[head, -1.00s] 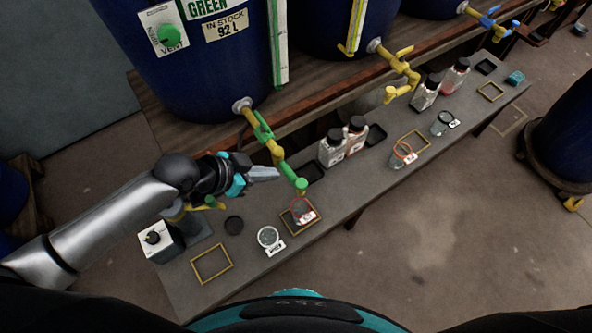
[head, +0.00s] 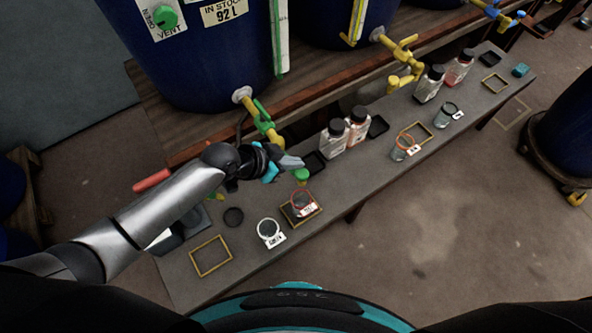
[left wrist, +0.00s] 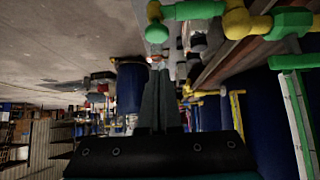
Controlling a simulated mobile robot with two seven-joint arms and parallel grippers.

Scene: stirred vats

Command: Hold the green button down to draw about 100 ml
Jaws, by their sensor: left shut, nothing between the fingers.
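The green button (head: 301,174) appears to be the round green cap on the outer end of the yellow and green tap (head: 262,121) of the left blue vat (head: 205,70). A small beaker with a red rim (head: 301,201) stands below it in a yellow frame. My left gripper (head: 297,163) is shut and empty, its tips close beside the green cap. I cannot tell whether they touch it. In the left wrist view the closed fingers (left wrist: 158,75) point toward the green cap (left wrist: 156,33). The level in the beaker is too small to read. My right gripper is not in view.
A second beaker (head: 268,230) with a white tag and an empty yellow frame (head: 211,256) are on the bench (head: 330,200). Capped bottles (head: 334,138) and black trays stand along its back. Another yellow tap (head: 398,55) juts out farther right.

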